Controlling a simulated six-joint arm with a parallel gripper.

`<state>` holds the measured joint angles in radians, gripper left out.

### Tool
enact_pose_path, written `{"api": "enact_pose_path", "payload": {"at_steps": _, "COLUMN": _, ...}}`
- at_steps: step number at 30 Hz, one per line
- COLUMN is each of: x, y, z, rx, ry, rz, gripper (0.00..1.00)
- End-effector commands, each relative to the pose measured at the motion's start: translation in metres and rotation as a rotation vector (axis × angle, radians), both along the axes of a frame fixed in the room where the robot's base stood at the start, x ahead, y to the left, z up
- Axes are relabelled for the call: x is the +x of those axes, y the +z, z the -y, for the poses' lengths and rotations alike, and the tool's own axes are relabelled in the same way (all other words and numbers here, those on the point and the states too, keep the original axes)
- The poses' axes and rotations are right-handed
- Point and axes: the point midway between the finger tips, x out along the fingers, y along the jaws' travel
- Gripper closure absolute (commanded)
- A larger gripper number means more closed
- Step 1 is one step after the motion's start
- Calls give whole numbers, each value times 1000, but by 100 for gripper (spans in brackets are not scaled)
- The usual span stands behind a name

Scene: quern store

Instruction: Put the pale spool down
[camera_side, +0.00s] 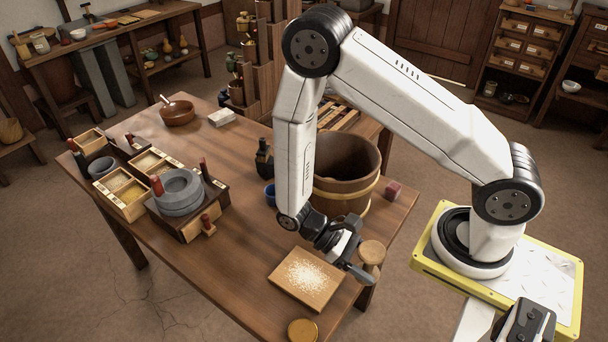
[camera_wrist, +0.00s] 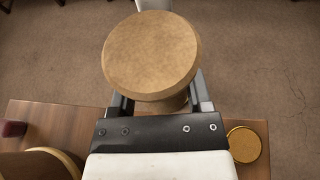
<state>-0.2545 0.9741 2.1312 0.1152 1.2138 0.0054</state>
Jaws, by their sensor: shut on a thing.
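The pale spool (camera_side: 372,251) is a light tan wooden piece with a wide round top. It is held upright, or nearly so, at the right edge of the table (camera_side: 240,245) in the side view. In the wrist view the spool's round top (camera_wrist: 150,55) fills the upper middle, with floor behind it. My gripper (camera_side: 362,262) is shut on the spool below its top, one finger on each side. The spool's lower end is mostly hidden, so I cannot tell its gap to the table.
A board with pale grain (camera_side: 290,291) lies left of my gripper. A round yellowish lid (camera_side: 303,330) is at the front corner. A big wooden tub (camera_side: 345,190) and a dark red block (camera_side: 393,190) stand behind. A stone quern (camera_side: 180,192) is at left.

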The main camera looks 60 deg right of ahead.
Motion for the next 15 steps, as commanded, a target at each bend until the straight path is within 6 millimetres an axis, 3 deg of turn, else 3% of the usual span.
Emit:
{"api": "enact_pose_path", "payload": {"at_steps": 8, "x": 20, "y": -4, "z": 32, "rx": 0, "ry": 336, "rz": 0, "gripper": 96}}
{"api": "enact_pose_path", "payload": {"at_steps": 15, "x": 49, "y": -6, "z": 53, "rx": 0, "ry": 626, "rz": -1, "gripper": 96}}
